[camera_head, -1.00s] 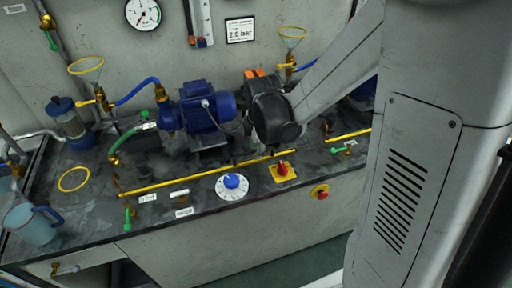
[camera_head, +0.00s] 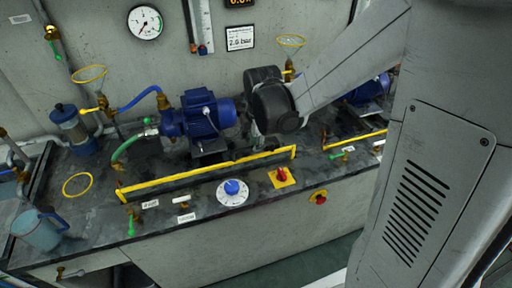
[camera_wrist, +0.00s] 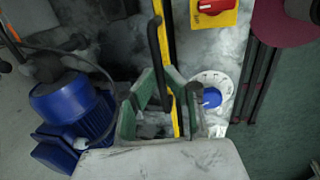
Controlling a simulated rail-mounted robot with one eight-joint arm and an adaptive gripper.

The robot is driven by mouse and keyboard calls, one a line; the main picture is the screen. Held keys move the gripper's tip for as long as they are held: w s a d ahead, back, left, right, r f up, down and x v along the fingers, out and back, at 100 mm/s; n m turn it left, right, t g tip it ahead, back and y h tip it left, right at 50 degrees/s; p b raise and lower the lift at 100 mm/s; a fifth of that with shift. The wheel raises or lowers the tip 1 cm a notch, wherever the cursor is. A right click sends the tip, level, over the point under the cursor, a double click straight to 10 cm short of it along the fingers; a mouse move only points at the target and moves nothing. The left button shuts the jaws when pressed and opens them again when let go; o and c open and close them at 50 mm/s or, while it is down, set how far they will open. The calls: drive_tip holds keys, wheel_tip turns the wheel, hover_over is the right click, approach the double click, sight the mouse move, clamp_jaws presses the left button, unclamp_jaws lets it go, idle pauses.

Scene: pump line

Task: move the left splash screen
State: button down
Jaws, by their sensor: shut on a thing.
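The left splash screen (camera_head: 210,172) is a long, low panel with a yellow frame along the front of the bench top, left of the other screen. In the wrist view its yellow edge (camera_wrist: 174,110) runs up the picture, with a black handle bar (camera_wrist: 158,55) beside it. My gripper (camera_wrist: 162,88) is shut on the splash screen at the black bar, its green-lined fingers on both sides. In the head view my dark wrist hides the fingers.
A blue pump motor (camera_head: 205,115) stands behind the screen. A white dial with a blue knob (camera_head: 232,190) and a red switch on a yellow plate (camera_head: 281,177) lie in front. The right screen (camera_head: 355,139) is farther right. A blue jug (camera_head: 38,230) stands at the left.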

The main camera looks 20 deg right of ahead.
wheel_tip(320, 180, up, 21)
drive_tip(key=p, duration=0.9)
drive_tip(key=shift+p, duration=0.4)
drive_tip(key=c, duration=1.8)
unclamp_jaws()
drive_tip(key=r, duration=0.4)
drive_tip(key=s+r, duration=0.1)
drive_tip(key=r, duration=0.2)
drive_tip(key=s+r, duration=0.1)
drive_tip(key=r, duration=0.3)
drive_tip(key=shift+s+r, duration=0.2)
drive_tip(key=shift+r, duration=0.15)
drive_tip(key=s+f+m+t+b, duration=0.1)
drive_tip(key=s+f+m+b, duration=0.1)
drive_tip(key=s+f+m, duration=0.2)
drive_tip(key=s+f+m+t+b, duration=0.2)
drive_tip(key=s+f+m, duration=0.3)
drive_tip(key=m, duration=0.3)
drive_tip(key=s+a+f+m+t+b, duration=0.1)
drive_tip(key=s+f+m+t+b, duration=0.1)
drive_tip(key=s+f+m, duration=0.2)
drive_tip(key=shift+s+f+m, duration=0.2)
drive_tip(key=shift+s+m, duration=0.7)
drive_tip(key=shift+s, duration=0.35)
